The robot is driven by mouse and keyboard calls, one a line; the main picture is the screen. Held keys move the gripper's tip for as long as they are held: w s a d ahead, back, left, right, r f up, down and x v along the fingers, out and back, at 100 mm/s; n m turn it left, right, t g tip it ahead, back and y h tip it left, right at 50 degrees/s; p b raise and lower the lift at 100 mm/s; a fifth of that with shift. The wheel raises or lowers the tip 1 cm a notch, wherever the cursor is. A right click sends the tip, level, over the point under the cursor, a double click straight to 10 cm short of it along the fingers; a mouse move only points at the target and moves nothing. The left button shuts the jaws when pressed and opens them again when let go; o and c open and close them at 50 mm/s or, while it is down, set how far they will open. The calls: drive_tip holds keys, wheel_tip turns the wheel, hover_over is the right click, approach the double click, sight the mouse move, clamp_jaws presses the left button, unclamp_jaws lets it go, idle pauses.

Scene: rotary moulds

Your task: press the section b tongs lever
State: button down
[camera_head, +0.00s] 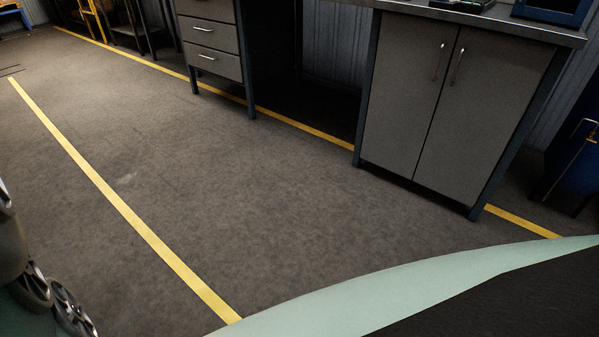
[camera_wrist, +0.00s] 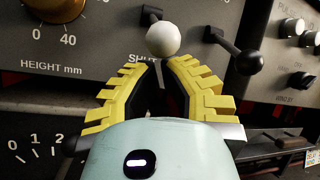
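In the wrist view a white ball knob (camera_wrist: 163,40) stands out from a grey control panel. It appears right at the tips of my gripper (camera_wrist: 162,64). The yellow ribbed fingers with dark inner pads curve in close to each other below the knob. I cannot tell whether they touch the knob or its stem, or whether they are fully shut. A lever with a black ball knob (camera_wrist: 248,62) sits to the right of the fingers. No section b tongs label is readable, so I cannot tell which lever that is. The head view shows neither lever nor gripper.
A dial marked HEIGHT mm (camera_wrist: 62,16) is at the upper left of the wrist view. Small knobs (camera_wrist: 292,28) are at the right. In the head view, a grey cabinet (camera_head: 410,95) and drawers (camera_head: 212,45) stand beyond open floor (camera_head: 250,190).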

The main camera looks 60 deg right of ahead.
idle(0.4)
drive_tip(key=shift+d+r+g+p, duration=0.25)
drive_tip(key=shift+r+g+p, duration=0.05)
drive_tip(key=shift+p, duration=0.65)
drive_tip(key=shift+d+r+h+p, duration=0.3)
drive_tip(key=shift+h+p, duration=0.3)
drive_tip(key=shift+p, duration=0.65)
drive_tip(key=shift+r+p, duration=0.1)
drive_tip(key=shift+p, duration=0.2)
wheel_tip(320, 180, up, 6)
drive_tip(key=d+n+g+h+p, duration=0.1)
drive_tip(key=h+p, duration=0.7)
drive_tip(key=p, duration=1.5)
drive_tip(key=shift+d+n+g+h, duration=0.3)
drive_tip(key=shift+d+n+g, duration=0.15)
drive_tip(key=shift+g, duration=0.25)
drive_tip(key=shift+s, duration=0.1)
